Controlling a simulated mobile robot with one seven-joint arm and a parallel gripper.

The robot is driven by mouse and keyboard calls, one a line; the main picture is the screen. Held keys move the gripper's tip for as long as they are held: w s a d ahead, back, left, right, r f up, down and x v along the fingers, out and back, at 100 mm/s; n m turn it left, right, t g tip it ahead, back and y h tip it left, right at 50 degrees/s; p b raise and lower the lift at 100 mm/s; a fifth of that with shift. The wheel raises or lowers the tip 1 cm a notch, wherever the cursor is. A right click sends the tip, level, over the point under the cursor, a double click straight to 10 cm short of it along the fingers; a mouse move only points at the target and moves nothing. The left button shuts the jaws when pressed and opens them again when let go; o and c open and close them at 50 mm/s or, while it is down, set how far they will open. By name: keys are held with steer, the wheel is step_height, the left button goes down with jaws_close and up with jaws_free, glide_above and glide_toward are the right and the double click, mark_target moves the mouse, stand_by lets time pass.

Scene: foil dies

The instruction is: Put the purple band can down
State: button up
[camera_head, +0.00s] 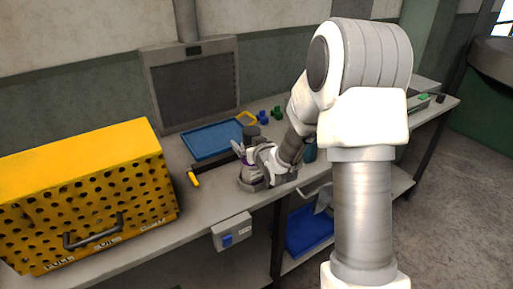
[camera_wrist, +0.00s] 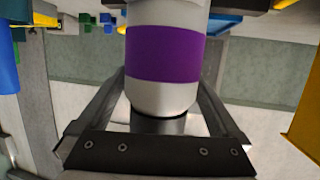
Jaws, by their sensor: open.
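The purple band can (camera_wrist: 166,52) is white or pale grey with a wide purple band. It fills the upper middle of the wrist view and stands between the two fingers of my gripper (camera_wrist: 160,95). The jaws are open, with one finger on each side of the can. In the head view my gripper (camera_head: 248,165) is low over the front part of the grey workbench (camera_head: 205,218). There the can is mostly hidden by the gripper and wrist, with only a hint of purple showing. Its contact with the bench top is hard to make out.
A perforated yellow box (camera_head: 85,195) stands at the left. Small blue (camera_head: 263,117) and green (camera_head: 277,112) blocks sit farther back. Bare bench shows near the front edge.

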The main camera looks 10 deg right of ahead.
steer(key=s+r+g+p, duration=0.1)
steer(key=s+r+g, duration=0.2)
steer(key=s, duration=0.9)
steer(key=s+r+m+g+h+p, duration=0.1)
steer(key=s+r+g+p, duration=0.1)
steer(key=s+r, duration=0.6)
steer(key=s+r+g+p, duration=0.1)
steer(key=s+r+g, duration=0.2)
steer(key=s, duration=1.4)
step_height(320, 180, up, 3)
steer(key=shift+a+g+h, duration=0.4)
steer(key=shift+a, duration=0.05)
